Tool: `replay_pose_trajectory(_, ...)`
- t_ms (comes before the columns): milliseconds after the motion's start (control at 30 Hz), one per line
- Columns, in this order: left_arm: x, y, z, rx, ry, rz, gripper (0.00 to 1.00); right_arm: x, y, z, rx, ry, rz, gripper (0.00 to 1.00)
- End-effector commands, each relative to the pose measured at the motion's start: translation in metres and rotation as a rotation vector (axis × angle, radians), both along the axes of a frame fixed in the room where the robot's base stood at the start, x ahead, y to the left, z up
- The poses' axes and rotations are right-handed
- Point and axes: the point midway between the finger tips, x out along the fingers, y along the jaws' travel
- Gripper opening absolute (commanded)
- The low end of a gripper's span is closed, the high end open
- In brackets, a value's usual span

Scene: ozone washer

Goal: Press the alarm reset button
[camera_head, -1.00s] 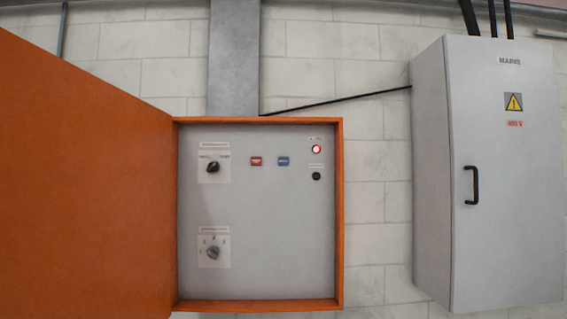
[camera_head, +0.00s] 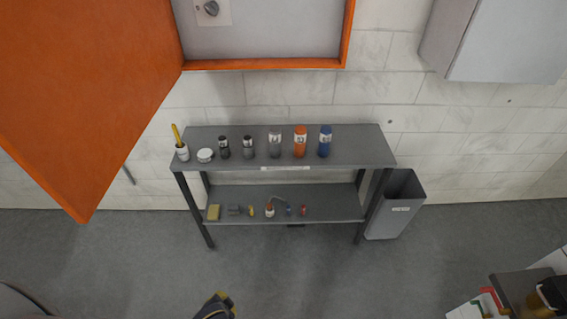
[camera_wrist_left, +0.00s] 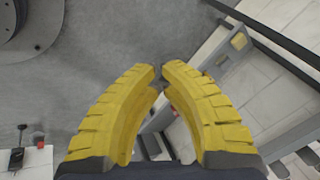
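The alarm reset button is not in view now. Only the lower part of the open orange cabinet (camera_head: 265,64) shows at the top of the head view, with a rotary knob (camera_head: 211,8) on its grey panel (camera_head: 285,28). My left gripper (camera_head: 226,298) is low at the bottom edge of the head view, well away from the cabinet. In the left wrist view its yellow fingers (camera_wrist_left: 160,67) meet or nearly meet at the tips, with nothing between them. My right gripper cannot be made out.
The orange door (camera_head: 85,95) hangs open on the left. A grey shelf table (camera_head: 350,150) with several bottles and small tools stands below the cabinet. A grey bin (camera_head: 395,215) is at its right. A grey wall box (camera_head: 500,40) hangs upper right. The floor in front is clear.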

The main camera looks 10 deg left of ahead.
Motion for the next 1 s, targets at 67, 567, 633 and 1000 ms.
replay_pose_trajectory(67,0.014,0.004,0.032,0.022,-0.036,-0.003,0.0,0.0,0.0,0.0,0.0,0.0,0.0,0.44)
replay_pose_trajectory(567,0.12,0.011,0.211,0.067,-0.305,0.015,0.0,0.0,0.0,0.0,0.0,0.0,0.0,0.44)
replay_pose_trajectory(633,0.142,0.009,0.231,0.055,-0.351,0.017,0.0,0.0,0.0,0.0,0.0,0.0,0.0,0.44)
replay_pose_trajectory(1000,0.262,-0.017,0.325,-0.06,-0.577,0.013,0.0,0.0,0.0,0.0,0.0,0.0,0.0,0.44)
